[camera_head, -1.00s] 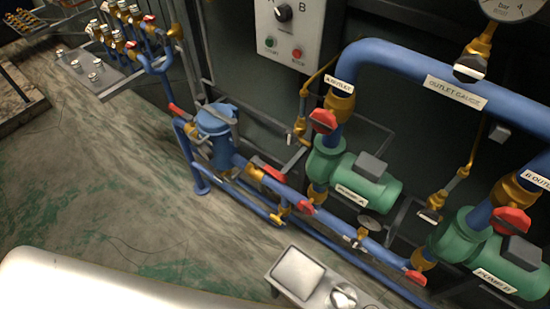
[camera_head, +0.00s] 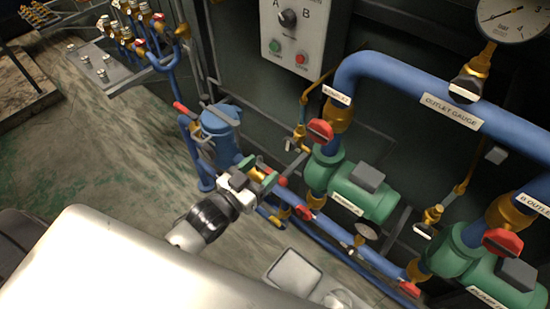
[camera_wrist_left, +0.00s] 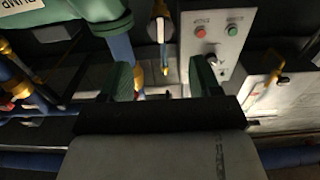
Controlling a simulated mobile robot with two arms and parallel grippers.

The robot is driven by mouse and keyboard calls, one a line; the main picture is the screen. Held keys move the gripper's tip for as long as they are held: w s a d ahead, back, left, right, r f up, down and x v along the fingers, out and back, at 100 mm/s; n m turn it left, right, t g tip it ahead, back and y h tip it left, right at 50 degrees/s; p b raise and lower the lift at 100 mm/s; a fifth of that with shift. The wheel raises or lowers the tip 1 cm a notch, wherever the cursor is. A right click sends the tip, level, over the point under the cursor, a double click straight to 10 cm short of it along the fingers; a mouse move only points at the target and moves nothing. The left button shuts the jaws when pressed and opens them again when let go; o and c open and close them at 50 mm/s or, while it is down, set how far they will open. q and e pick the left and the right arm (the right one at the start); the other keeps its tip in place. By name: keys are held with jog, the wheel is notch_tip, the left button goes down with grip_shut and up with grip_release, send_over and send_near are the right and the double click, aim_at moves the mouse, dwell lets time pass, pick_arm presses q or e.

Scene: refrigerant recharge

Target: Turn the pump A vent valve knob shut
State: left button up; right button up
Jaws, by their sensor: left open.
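The pump A vent valve (camera_head: 300,131) is a small brass fitting on a thin tube left of the pump A outlet. Its knob is too small to make out clearly. A brass and grey fitting that appears to be this valve (camera_wrist_left: 159,28) shows in the upside-down left wrist view, ahead of the fingers. My left gripper (camera_head: 261,172) is open, left of pump A (camera_head: 350,188) and below the valve in the picture, apart from it. Its two green fingers also show in the left wrist view (camera_wrist_left: 160,78), with nothing held between them. My right gripper is not in view.
The blue strainer (camera_head: 218,125) stands behind the left gripper. The blue suction pipe (camera_head: 335,232), with red-handled valves, runs below the pumps. The control panel (camera_head: 297,40) is above. Pump B (camera_head: 470,255) is at lower right. Open floor lies left.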

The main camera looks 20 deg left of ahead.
aim_at(288, 145)
pick_arm(q)
jog(key=b+x, duration=0.2)
jog(key=x, duration=0.2)
jog(key=b+x, duration=0.2)
jog(key=x, duration=0.3)
jog(key=shift+f, duration=0.25)
jog(key=shift+a, duration=0.1)
jog(key=shift+c, duration=1)
jog(key=c, duration=0.7)
jog(key=m+p, duration=0.1)
jog(key=m, duration=0.2)
jog(key=shift+r+p, duration=0.2)
jog(key=shift+p, duration=0.1)
jog(key=shift+f+m, duration=0.15)
jog(key=shift+m, duration=0.55)
jog(key=m, duration=0.3)
jog(key=shift+p, duration=0.35)
jog(key=shift+m, duration=0.7)
